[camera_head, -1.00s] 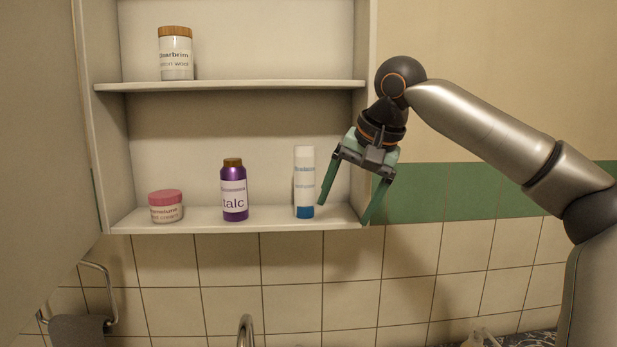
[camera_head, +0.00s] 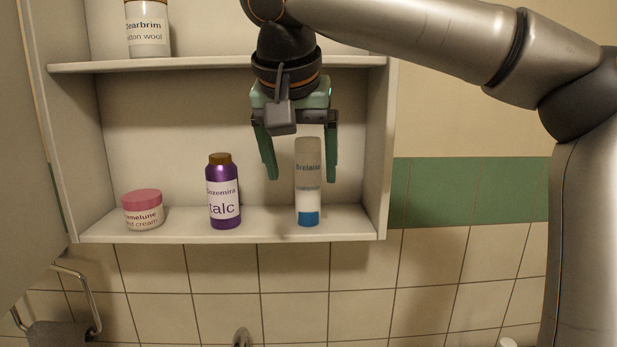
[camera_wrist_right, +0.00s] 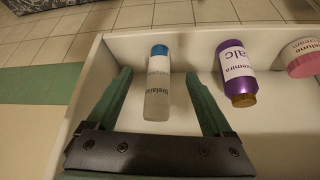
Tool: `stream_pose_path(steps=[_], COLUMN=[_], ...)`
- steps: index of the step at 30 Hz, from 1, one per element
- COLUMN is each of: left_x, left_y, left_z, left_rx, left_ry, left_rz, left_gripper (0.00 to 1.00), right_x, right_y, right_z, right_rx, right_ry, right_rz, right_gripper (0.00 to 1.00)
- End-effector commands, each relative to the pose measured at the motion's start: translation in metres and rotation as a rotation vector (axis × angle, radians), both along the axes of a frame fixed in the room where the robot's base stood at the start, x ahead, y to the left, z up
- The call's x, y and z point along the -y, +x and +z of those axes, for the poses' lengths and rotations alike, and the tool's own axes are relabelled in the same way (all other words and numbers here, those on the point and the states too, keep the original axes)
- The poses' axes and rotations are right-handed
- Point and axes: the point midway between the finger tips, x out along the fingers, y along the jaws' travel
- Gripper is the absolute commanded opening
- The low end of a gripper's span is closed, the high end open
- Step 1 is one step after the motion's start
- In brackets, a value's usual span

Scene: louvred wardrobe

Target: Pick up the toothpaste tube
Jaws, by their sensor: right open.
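The toothpaste tube (camera_head: 308,190) is white with a blue cap at its bottom and stands upright on the lower cabinet shelf, toward the right. My right gripper (camera_head: 302,178) is open, pointing down, with its green fingers either side of the tube's upper part in the head view. In the right wrist view the tube (camera_wrist_right: 158,85) lies between the two open fingers (camera_wrist_right: 160,85), apart from both, and nothing is held. My left gripper is in neither view.
A purple talc bottle (camera_head: 223,192) stands left of the tube, and a pink-lidded cream jar (camera_head: 142,211) stands further left. The upper shelf (camera_head: 215,64) holds a cotton wool jar (camera_head: 148,28). The cabinet's right side wall (camera_head: 377,150) is close to the gripper.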

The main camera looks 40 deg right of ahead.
Motion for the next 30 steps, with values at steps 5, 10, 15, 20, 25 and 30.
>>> stream_pose_path(steps=[5,10,15,20,25,30], left_x=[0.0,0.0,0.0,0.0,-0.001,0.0], left_y=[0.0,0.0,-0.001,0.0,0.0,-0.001], left_z=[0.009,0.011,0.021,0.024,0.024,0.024], left_rx=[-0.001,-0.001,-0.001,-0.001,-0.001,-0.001], left_ry=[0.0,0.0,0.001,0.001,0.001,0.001], left_rz=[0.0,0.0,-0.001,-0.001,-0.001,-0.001], left_gripper=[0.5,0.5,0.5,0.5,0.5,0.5], right_x=[0.02,0.029,0.049,0.062,0.066,0.065], right_y=[0.017,0.023,0.039,0.049,0.052,0.052], right_z=[0.001,0.001,0.002,-0.017,-0.026,-0.026], right_rx=[0.0,-0.001,-0.001,-0.002,0.001,0.002], right_ry=[0.003,0.002,0.006,0.003,0.001,0.001], right_rz=[-0.001,0.0,-0.003,0.0,0.0,0.0], right_gripper=[0.85,0.85,0.85,0.85,0.85,0.85])
